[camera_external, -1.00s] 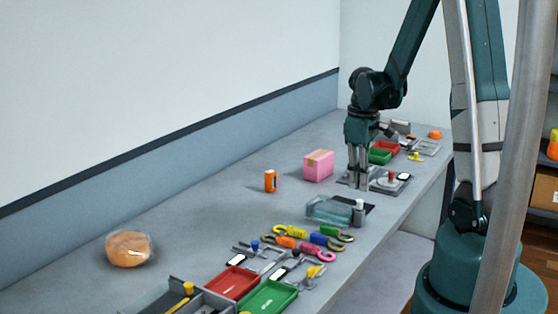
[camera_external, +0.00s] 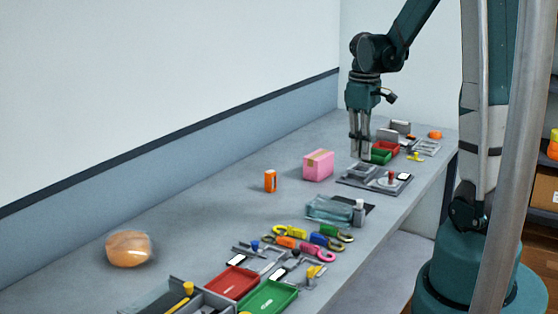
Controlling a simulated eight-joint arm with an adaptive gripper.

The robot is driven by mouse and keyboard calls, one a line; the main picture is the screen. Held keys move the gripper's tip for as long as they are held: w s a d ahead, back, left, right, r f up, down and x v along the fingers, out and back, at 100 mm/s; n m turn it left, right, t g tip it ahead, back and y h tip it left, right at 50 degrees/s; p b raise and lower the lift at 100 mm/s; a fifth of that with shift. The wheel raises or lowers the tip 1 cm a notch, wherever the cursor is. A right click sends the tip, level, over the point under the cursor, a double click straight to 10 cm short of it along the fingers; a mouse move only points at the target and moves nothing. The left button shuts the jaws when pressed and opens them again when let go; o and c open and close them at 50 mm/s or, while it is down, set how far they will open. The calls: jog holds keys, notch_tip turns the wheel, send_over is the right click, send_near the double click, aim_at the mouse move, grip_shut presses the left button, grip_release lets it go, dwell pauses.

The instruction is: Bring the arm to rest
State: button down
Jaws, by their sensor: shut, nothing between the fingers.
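My gripper (camera_external: 360,158) hangs from the dark green arm, pointing down, with its fingers together and nothing between them. It is above the grey tray-like fixture (camera_external: 352,184) on the bench, and its fingertips look clear of it. A red-topped piece (camera_external: 392,177) and a white item (camera_external: 404,177) sit on that fixture.
The grey bench (camera_external: 215,215) runs along a wall. A pink box (camera_external: 318,165) stands left of my gripper, with an orange box (camera_external: 270,181) farther left. Green (camera_external: 380,157) and red trays lie behind the gripper. Coloured straps, clear container (camera_external: 328,208) and trays crowd the front.

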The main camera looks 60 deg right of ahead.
jog(key=shift+r, duration=0.15)
jog(key=shift+a, duration=0.1)
dwell(0.6)
jog(key=w+a+r+t+h+b, duration=0.1)
jog(key=w+a+r+t+b, duration=0.15)
jog(key=a, duration=0.65)
jog(key=w+a+r+t+b, duration=0.1)
jog(key=a+r+b, duration=0.15)
jog(key=a, duration=0.75)
jog(key=s+a+t+b, duration=0.2)
jog(key=s+a, duration=0.1)
jog(key=a, duration=0.6)
jog(key=s+a+t+y+b, duration=0.1)
jog(key=s+a+b, duration=0.1)
jog(key=a, duration=0.8)
jog(key=shift+s+a+r+t, duration=0.2)
jog(key=shift+s+r+t, duration=0.15)
jog(key=shift+s+r, duration=0.1)
